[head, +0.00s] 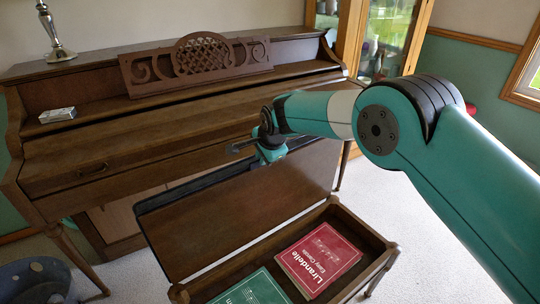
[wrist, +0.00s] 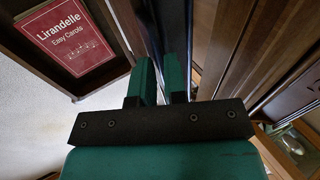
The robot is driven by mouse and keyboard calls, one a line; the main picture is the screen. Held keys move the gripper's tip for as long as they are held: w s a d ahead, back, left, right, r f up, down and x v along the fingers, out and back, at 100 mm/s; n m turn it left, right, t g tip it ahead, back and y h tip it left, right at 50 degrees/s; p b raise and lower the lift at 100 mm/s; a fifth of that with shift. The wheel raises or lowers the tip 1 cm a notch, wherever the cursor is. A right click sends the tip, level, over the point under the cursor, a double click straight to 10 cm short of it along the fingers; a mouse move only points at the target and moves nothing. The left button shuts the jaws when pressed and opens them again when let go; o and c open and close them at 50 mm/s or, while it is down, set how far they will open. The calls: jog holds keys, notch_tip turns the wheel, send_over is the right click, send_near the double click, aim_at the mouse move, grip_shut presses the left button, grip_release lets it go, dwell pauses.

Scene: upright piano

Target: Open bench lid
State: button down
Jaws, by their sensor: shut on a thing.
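The bench lid (head: 235,205) is raised and stands steeply on edge along the piano side of the bench (head: 345,215). The bench's box is open. Inside it lie a red book titled Lirandelle Easy Carols (head: 320,260) and a green book (head: 252,290). My gripper (head: 243,149) is at the upper edge of the lid, shut on it. In the wrist view, the two green fingers of my gripper (wrist: 162,75) sit either side of the lid's dark edge (wrist: 176,30). The red book (wrist: 70,42) shows at left there. The hinge side is not clearly visible.
An upright piano (head: 100,150) stands right behind the lid, close to my gripper. A silver candlestick (head: 58,50) and a small silver box (head: 57,115) are on it. A blue dotted round thing (head: 35,280) is at lower left. Pale carpet (head: 440,255) is clear at right.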

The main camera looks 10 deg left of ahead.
jog(key=shift+w+d+f, duration=0.1)
jog(key=c, duration=1.2)
grip_release()
jog(key=shift+c, duration=0.2)
jog(key=v, duration=1.7)
jog(key=shift+s, duration=0.2)
